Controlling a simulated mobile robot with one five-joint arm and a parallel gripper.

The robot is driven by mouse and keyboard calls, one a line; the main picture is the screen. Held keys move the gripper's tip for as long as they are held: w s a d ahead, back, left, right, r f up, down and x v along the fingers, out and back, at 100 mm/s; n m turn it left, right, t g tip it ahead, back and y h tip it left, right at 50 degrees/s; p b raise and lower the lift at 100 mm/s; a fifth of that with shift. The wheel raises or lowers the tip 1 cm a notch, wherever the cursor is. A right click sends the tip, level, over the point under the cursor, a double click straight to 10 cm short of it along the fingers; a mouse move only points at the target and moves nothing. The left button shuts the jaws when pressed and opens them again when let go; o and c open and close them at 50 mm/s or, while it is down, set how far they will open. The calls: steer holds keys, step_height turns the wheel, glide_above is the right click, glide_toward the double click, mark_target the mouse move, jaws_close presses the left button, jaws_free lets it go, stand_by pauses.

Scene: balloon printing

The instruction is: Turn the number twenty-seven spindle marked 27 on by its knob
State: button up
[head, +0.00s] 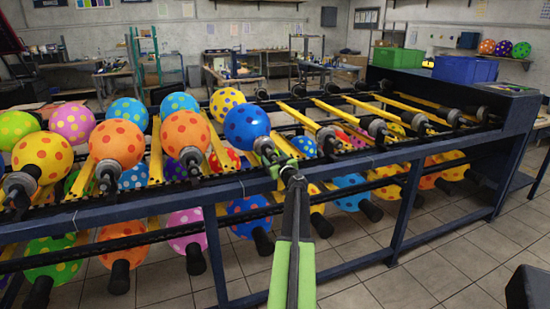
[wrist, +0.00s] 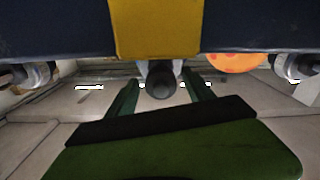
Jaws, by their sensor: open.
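My gripper (head: 279,166) reaches from the bottom of the head view to the machine's front rail, by a dark spindle (head: 265,147) under a blue balloon with orange dots (head: 247,127). In the wrist view my gripper (wrist: 163,90) is open, with one dark green finger on each side. A dark round knob (wrist: 162,79) on a grey mount shows in the gap between the fingers. I cannot tell if the fingers touch it. No number 27 is legible in either view, and the gripper partly covers the spindle in the head view.
A navy rail (wrist: 55,30) and a yellow bar (wrist: 155,28) lie close in the wrist view. Neighbouring spindles stand at left (wrist: 38,74) and right (wrist: 295,65). An orange balloon (wrist: 235,62) is at right. Bare spindles (head: 327,140) continue along the rail. Tiled floor lies in front.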

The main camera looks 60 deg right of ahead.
steer(key=shift+c, duration=0.3)
steer(key=c, duration=1.2)
steer(key=shift+d, duration=0.7)
steer(key=shift+a, duration=0.45)
jaws_close()
steer(key=shift+a+f+m, duration=0.1)
steer(key=shift+a+m, duration=0.05)
steer(key=shift+m, duration=0.35)
steer(key=m, duration=0.3)
steer(key=shift+m, duration=0.4)
steer(key=m, duration=0.5)
steer(key=shift+s, duration=0.1)
steer(key=shift+m, duration=0.4)
